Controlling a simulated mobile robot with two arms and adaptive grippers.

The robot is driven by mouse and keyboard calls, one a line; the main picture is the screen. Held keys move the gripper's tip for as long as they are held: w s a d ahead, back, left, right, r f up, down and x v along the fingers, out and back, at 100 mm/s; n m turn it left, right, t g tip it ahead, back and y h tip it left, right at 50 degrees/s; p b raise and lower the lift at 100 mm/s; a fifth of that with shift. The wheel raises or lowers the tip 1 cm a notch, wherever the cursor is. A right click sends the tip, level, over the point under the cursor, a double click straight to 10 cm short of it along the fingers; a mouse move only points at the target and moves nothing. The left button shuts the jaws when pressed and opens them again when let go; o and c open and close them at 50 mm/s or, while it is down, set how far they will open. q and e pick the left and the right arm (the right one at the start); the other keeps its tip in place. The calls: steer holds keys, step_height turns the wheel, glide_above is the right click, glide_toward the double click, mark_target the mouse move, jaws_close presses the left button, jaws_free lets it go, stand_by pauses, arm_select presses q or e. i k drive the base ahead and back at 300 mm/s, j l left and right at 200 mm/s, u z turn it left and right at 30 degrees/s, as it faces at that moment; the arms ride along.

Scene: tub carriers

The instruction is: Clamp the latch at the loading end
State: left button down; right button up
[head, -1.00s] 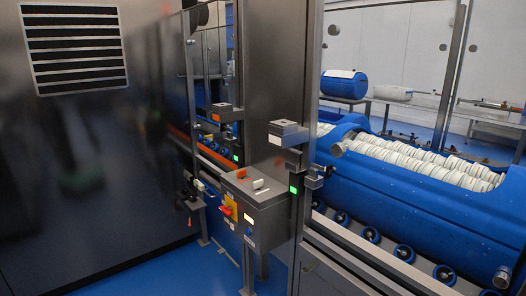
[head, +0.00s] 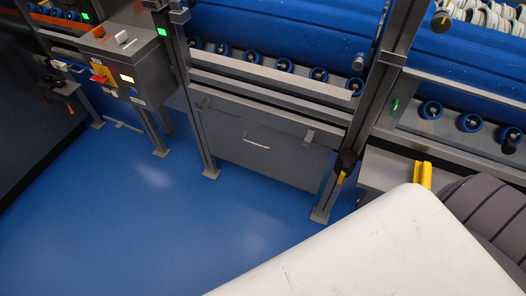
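A black latch with a yellow handle (head: 344,168) sits low on the slanted steel post at the right of the steel panel. A yellow upright handle (head: 423,175) stands on the steel ledge further right. A black knob with a yellow mark (head: 441,21) is near the top of the post. The view does not show which of these is the loading-end latch, nor whether any is clamped. Neither gripper is in view.
A grey control box (head: 122,55) with a red-and-yellow switch stands at the upper left. A blue tub (head: 290,35) rests above blue rollers (head: 318,75). A pale surface (head: 385,250) and a dark ribbed thing cover the lower right. Blue floor (head: 150,220) is open at the left.

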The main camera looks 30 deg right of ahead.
mark_target(310, 134)
steer(key=z, duration=1.3)
steer(key=l+u, duration=0.15)
steer(key=l, duration=0.35)
steer(key=i, duration=0.05)
